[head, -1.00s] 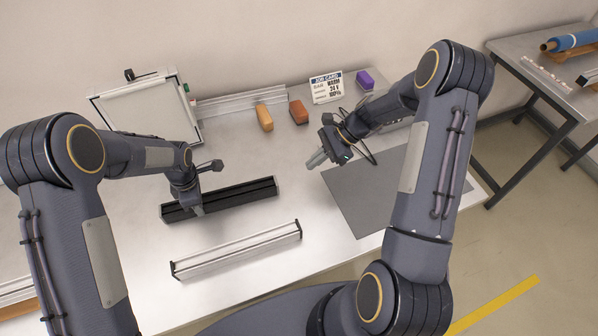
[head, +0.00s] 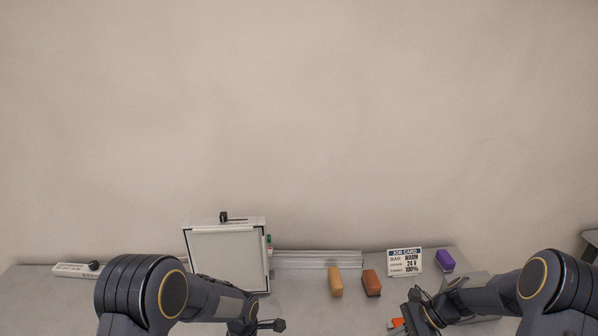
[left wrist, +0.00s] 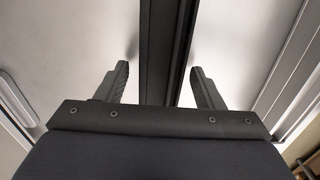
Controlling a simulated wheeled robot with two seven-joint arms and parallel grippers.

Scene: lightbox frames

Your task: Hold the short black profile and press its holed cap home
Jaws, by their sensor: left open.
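In the left wrist view the black profile (left wrist: 156,45) runs up the middle of the picture. My left gripper (left wrist: 159,68) is open, with one finger on each side of the profile and a visible gap to each. The profile's ends and its holed cap do not show. In the head view the profile is below the picture's edge. There only my left wrist shows at the bottom, without its fingers. My right gripper's body (head: 421,312) shows at the bottom right of the head view. Its fingertips are not visible, so I cannot tell what they hold.
A white-framed panel (head: 229,258) stands at the back left, beside a pale rail (head: 318,259). A silver profile (left wrist: 290,65) lies right of the black one.

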